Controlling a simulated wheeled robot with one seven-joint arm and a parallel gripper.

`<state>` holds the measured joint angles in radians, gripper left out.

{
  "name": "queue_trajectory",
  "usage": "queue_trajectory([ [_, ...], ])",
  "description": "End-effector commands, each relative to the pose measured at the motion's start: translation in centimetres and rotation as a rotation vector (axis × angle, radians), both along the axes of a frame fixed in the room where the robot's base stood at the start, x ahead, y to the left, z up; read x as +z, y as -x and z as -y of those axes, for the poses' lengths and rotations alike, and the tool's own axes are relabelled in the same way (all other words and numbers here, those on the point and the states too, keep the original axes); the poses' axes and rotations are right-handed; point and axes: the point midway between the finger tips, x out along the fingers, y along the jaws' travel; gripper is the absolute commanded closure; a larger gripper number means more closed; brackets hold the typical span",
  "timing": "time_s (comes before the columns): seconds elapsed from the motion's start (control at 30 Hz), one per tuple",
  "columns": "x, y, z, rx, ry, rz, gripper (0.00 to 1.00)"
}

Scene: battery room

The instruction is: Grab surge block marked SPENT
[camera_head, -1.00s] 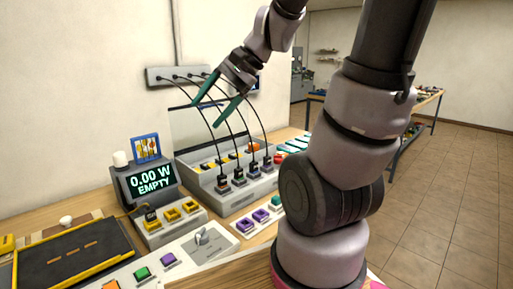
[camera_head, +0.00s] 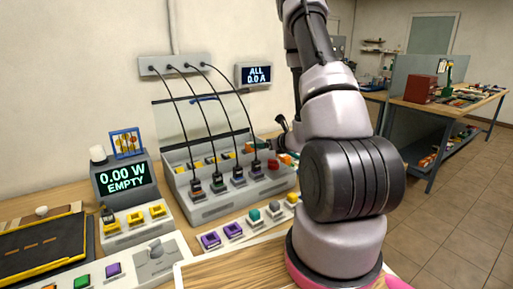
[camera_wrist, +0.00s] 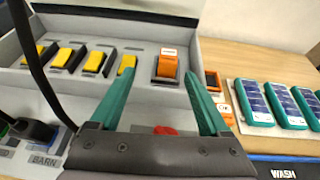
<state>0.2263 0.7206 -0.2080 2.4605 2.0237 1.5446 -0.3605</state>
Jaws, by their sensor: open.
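An orange block (camera_wrist: 166,68) with a white label stands in the grey case (camera_wrist: 210,22); the label's words are too small to read. Several yellow blocks (camera_wrist: 95,62) sit in a row of slots to its left. My gripper (camera_wrist: 159,70) is open and empty, with its green fingers apart. In the wrist view the orange block appears between the fingertips, nearer the right one; I cannot tell the gap in depth. In the head view the orange block (camera_head: 249,148) shows at the case's right end, and my arm hides most of the gripper.
Black cables run from a wall box (camera_head: 175,65) down to plugs on the case front. A red switch (camera_head: 273,164) is at the case's right front. Several teal-and-blue packs (camera_wrist: 250,102) lie right of the case. A meter (camera_head: 125,180) reads 0.00 W EMPTY.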

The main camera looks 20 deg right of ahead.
Motion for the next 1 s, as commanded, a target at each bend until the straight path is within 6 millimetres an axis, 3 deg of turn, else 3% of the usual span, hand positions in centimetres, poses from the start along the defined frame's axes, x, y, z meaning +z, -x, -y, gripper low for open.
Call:
queue_trajectory([
  [0.17, -1.8, -0.5, 1.3, -0.059, 0.0, -0.015, 0.2],
  [0.4, -3.1, -3.9, 0.5, -0.057, 0.001, -0.013, 0.2],
  [1.0, -5.2, -9.6, -1.2, -0.055, 0.0, -0.014, 0.2],
])
